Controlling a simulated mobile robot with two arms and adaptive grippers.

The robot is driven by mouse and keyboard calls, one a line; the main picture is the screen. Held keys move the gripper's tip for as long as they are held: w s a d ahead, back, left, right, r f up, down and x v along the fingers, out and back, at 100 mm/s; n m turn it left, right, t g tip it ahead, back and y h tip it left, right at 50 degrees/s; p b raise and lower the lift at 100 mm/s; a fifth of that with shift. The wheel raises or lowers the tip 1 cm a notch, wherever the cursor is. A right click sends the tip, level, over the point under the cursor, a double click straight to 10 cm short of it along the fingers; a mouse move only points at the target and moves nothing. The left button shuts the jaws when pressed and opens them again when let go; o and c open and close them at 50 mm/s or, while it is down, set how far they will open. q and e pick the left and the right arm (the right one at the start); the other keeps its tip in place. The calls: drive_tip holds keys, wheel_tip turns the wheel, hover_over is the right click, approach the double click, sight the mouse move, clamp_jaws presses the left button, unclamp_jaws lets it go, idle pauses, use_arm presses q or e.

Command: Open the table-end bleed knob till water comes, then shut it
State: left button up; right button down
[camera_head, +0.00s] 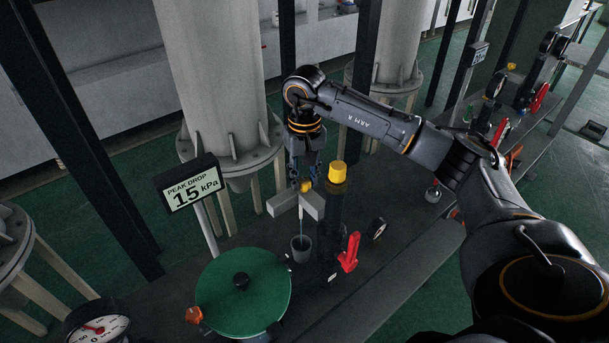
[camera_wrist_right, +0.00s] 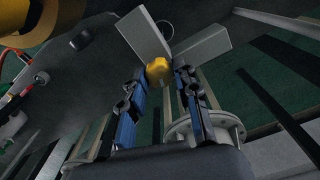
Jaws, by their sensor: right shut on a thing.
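The small yellow bleed knob (camera_head: 306,187) sits on top of a grey angled bracket (camera_head: 283,204). My right gripper (camera_head: 305,178) comes down on the knob from above, its fingers shut on it. In the right wrist view the yellow knob (camera_wrist_right: 158,70) shows between the fingertips of my right gripper (camera_wrist_right: 166,78). A thin pale vertical line runs from below the knob toward a small grey cup (camera_head: 301,248); I cannot tell if it is water or a thin spout. My left gripper is out of view.
A black post with a larger yellow cap (camera_head: 337,172) stands just right of the knob. A red lever (camera_head: 349,252), a green round lid (camera_head: 243,290) and a display reading "PEAK DROP 15 kPa" (camera_head: 190,185) are close by. A dial gauge (camera_head: 98,328) is at lower left.

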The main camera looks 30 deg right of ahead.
drive_tip(key=m+b, duration=0.2)
drive_tip(key=m, duration=0.1)
drive_tip(key=shift+f+b, duration=0.15)
drive_tip(key=shift+b, duration=0.15)
drive_tip(key=m+b, duration=0.2)
drive_tip(key=m, duration=0.1)
drive_tip(key=shift+m, duration=0.4)
drive_tip(key=m+b, duration=0.1)
drive_tip(key=m, duration=0.2)
drive_tip(key=shift+m, duration=0.3)
drive_tip(key=shift+m+b, duration=0.65)
drive_tip(key=shift+m, duration=1.55)
drive_tip(key=c, duration=1)
unclamp_jaws()
drive_tip(key=shift+r, duration=0.2)
